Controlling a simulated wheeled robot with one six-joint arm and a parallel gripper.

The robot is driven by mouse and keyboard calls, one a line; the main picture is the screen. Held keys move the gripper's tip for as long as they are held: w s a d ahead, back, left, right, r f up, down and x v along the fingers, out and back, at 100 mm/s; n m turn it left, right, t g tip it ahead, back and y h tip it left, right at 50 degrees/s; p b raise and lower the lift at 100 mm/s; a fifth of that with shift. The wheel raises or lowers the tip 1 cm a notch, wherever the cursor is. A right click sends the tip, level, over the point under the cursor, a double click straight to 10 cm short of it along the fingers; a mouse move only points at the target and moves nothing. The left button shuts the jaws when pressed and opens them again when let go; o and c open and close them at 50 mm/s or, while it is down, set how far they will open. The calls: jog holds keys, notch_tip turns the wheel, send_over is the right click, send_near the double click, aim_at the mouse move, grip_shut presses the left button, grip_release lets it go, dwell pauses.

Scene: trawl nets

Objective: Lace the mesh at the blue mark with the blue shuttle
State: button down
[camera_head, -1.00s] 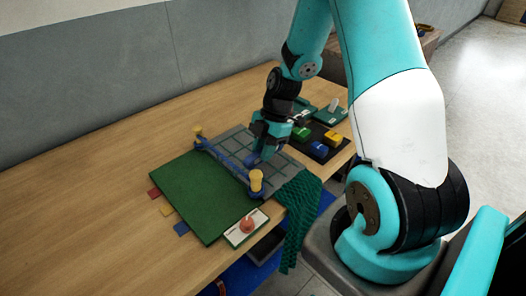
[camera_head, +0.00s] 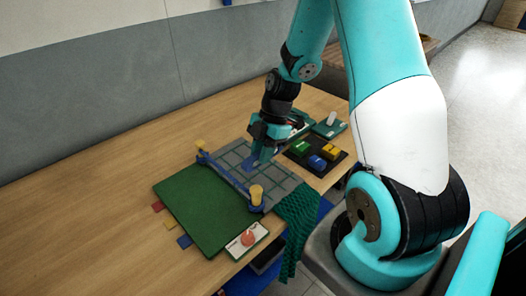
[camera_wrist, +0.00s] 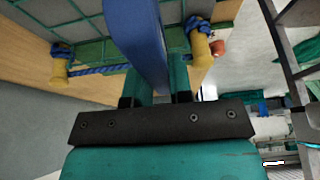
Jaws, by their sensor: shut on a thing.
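The blue shuttle (camera_head: 254,163) is upright in my gripper (camera_head: 260,148), over the grey panel with the green mesh (camera_head: 232,158). In the wrist view the shuttle (camera_wrist: 140,38) is a broad blue bar between the fingers of my gripper (camera_wrist: 155,85), which is shut on it. I cannot tell whether the shuttle's lower end touches the mesh. A blue rope (camera_head: 226,178) runs along the panel's front edge between two yellow posts. A blue square (camera_head: 184,241) lies beside the green board; no blue mark on the mesh can be made out.
A black tray (camera_head: 298,168) with green, blue and yellow blocks stands right of the mesh. The green board (camera_head: 205,207) lies in front. A white plate with a red knob (camera_head: 249,239) and a hanging green net (camera_head: 298,215) are near the table edge. The left of the table is clear.

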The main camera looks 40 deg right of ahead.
jog(key=a+b, duration=0.1)
jog(key=a, duration=1.6)
jog(key=shift+s, duration=0.25)
jog(key=shift+s, duration=0.1)
dwell(0.4)
